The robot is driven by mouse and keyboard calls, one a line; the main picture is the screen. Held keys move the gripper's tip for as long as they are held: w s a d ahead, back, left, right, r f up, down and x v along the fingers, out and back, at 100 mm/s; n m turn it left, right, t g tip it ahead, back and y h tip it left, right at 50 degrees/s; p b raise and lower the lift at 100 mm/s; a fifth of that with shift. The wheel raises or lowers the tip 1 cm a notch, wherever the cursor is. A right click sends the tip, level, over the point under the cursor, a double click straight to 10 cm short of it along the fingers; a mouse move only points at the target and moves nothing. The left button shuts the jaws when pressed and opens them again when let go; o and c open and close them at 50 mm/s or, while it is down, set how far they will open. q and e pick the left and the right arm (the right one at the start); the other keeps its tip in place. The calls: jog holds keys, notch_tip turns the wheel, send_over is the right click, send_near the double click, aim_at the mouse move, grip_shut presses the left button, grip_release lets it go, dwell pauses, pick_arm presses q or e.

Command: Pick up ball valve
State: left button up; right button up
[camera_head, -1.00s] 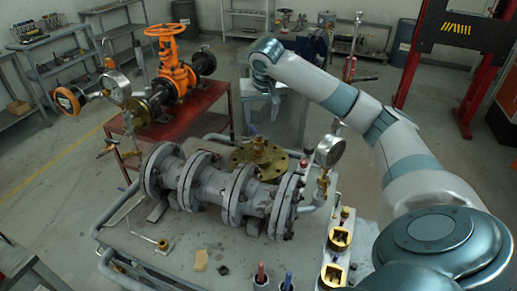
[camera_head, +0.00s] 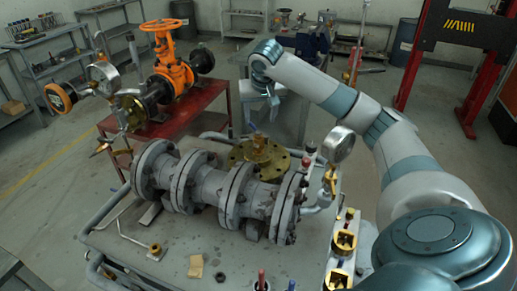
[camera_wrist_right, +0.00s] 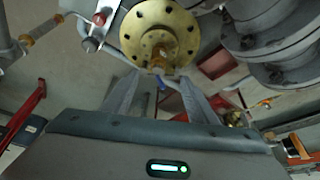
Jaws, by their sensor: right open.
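A brass piece that looks like the ball valve (camera_head: 260,150) rises from the middle of a round brass flange (camera_head: 240,153), behind the grey flanged pipe on the workbench. A small blue part shows by it. In the right wrist view the flange (camera_wrist_right: 145,22) is at the top centre, with the brass piece (camera_wrist_right: 160,58) at its lower edge. My right gripper (camera_head: 272,100) is above and behind the flange, apart from it. In the wrist view its two fingers (camera_wrist_right: 158,76) are spread and empty. My left gripper is not in view.
The grey flanged pipe (camera_head: 207,187) fills the bench middle. A pressure gauge (camera_head: 337,144) stands to its right. Loose small parts lie at the bench front. An orange gate valve (camera_head: 170,67) sits on a red table (camera_head: 190,112) at left. Open floor lies behind the bench.

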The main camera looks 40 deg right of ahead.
aim_at(259, 137)
jog(key=shift+f, duration=0.1)
jog(key=p+x, duration=0.3)
jog(key=x, duration=0.7)
jog(key=shift+w+d+f, duration=0.15)
jog(key=shift+w+f, duration=0.05)
jog(key=shift+f, duration=0.15)
jog(key=shift+w+d+f+p, duration=0.1)
jog(key=shift+w+f+p, duration=0.15)
jog(key=shift+f, duration=0.4)
jog(key=shift+w+d+f+p, duration=0.1)
jog(key=shift+d+f+p, duration=0.2)
jog(key=shift+f+p, duration=0.3)
jog(key=p+x, duration=0.1)
jog(key=x, duration=0.2)
jog(key=shift+w+d+f, duration=0.1)
jog(key=shift+f, duration=0.3)
